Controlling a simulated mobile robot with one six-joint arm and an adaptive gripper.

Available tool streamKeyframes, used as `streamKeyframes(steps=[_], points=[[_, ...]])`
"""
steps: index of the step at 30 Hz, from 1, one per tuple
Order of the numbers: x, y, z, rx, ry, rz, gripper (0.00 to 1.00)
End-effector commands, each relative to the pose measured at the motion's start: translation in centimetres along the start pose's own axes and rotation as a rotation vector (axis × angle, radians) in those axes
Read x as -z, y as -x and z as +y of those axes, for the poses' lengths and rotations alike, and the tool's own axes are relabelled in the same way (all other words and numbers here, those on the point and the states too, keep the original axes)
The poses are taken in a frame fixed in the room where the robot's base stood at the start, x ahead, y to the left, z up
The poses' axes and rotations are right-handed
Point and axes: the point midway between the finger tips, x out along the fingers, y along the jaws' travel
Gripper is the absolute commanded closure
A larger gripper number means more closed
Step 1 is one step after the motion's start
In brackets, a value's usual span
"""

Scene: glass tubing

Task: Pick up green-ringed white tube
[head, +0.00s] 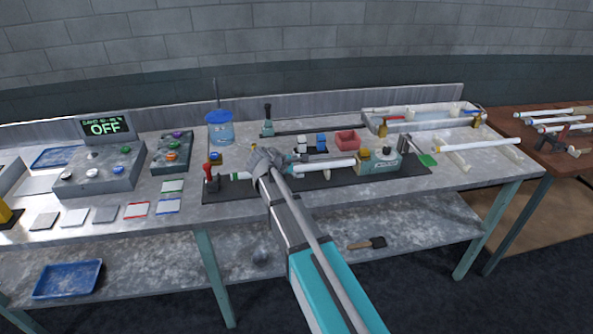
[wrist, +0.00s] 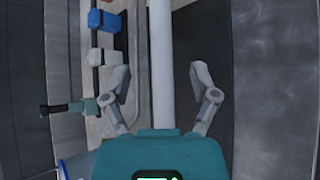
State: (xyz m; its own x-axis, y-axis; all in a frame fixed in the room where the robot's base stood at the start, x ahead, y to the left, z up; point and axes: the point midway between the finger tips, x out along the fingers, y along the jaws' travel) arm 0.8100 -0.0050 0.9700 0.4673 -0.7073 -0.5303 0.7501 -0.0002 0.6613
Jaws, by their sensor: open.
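A white tube (head: 325,164) lies across a dark mat on the workbench, between a red clamp on the left and a pale green device on the right. A small green band shows near its left end. My gripper (head: 262,158) is over the left half of this tube and hides part of it. In the wrist view the white tube (wrist: 162,65) runs lengthwise between the two spread fingers of my gripper (wrist: 160,72). The fingers are open and apart from the tube on both sides. The green band does not show in the wrist view.
The pale green device (head: 378,163) holds the tube's right end, and a red clamp (head: 212,172) stands at the left. A red bin (head: 347,140) and a blue container (head: 220,129) stand behind. Another white tube (head: 482,143) rests on supports at the right.

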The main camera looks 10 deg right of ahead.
Motion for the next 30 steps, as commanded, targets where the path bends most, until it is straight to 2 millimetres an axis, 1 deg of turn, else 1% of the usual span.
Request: streamKeyframes(steps=[5,12,16,20,30], points=[[0.1,-0.9,-0.1,0.001,-0.001,0.0,0.23],[0.2,-3.6,-0.3,0.001,-0.001,0.0,0.23],[0.2,-4.7,-0.3,0.0,0.0,0.001,0.23],[0.1,-5.1,-0.2,0.0,0.0,0.001,0.23],[0.1,-5.1,-0.2,-0.001,0.001,0.001,0.23]])
